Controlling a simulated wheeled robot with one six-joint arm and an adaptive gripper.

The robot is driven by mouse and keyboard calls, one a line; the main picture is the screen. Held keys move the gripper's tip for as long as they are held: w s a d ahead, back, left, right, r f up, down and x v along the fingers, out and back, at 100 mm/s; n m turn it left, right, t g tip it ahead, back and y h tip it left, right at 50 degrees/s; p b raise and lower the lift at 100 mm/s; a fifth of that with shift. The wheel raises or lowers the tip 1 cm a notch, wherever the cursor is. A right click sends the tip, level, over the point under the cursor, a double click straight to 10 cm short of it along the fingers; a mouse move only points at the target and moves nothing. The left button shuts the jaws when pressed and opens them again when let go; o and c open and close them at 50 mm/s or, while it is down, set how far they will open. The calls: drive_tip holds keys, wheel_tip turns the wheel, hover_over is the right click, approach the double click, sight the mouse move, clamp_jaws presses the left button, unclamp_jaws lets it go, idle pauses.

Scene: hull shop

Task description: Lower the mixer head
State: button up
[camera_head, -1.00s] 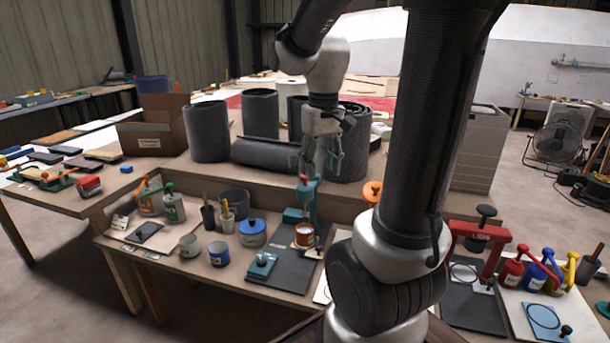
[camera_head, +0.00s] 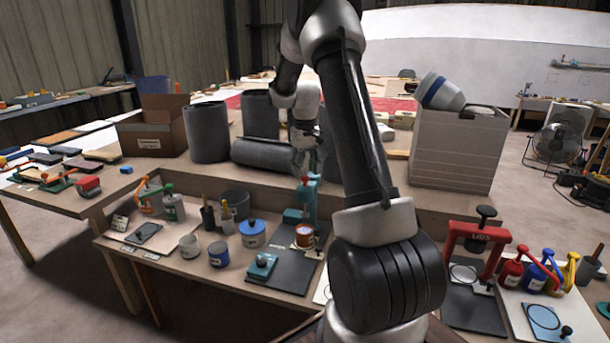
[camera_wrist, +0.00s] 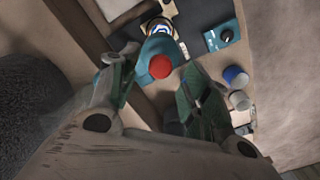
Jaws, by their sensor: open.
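The teal mixer (camera_head: 304,200) stands on the bench with a red knob (camera_head: 304,179) on top. An orange-red can (camera_head: 304,236) stands at its front. My gripper (camera_head: 308,163) is above and just behind the knob in the head view. In the wrist view my gripper (camera_wrist: 160,62) is open, one green-grey finger on each side. The red knob (camera_wrist: 159,67) and teal head (camera_wrist: 158,46) show between the fingers, below them. I see no contact; the exact height gap is unclear. A striped round top (camera_wrist: 160,28) lies beyond the head.
A teal block with a dark knob (camera_head: 262,266) and several cans and cups, such as the blue-lidded tub (camera_head: 252,233), stand to the left. A red press (camera_head: 479,240) stands to the right.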

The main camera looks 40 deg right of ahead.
sight(305, 201)
drive_tip(key=shift+f, duration=1.2)
drive_tip(key=shift+c, duration=0.5)
clamp_jaws()
wheel_tip(305, 201, down, 11)
drive_tip(key=shift+r, duration=0.1)
drive_tip(key=shift+s, duration=0.1)
unclamp_jaws()
drive_tip(key=shift+f, duration=0.2)
drive_tip(key=shift+o, duration=0.5)
drive_tip(key=shift+r, duration=0.15)
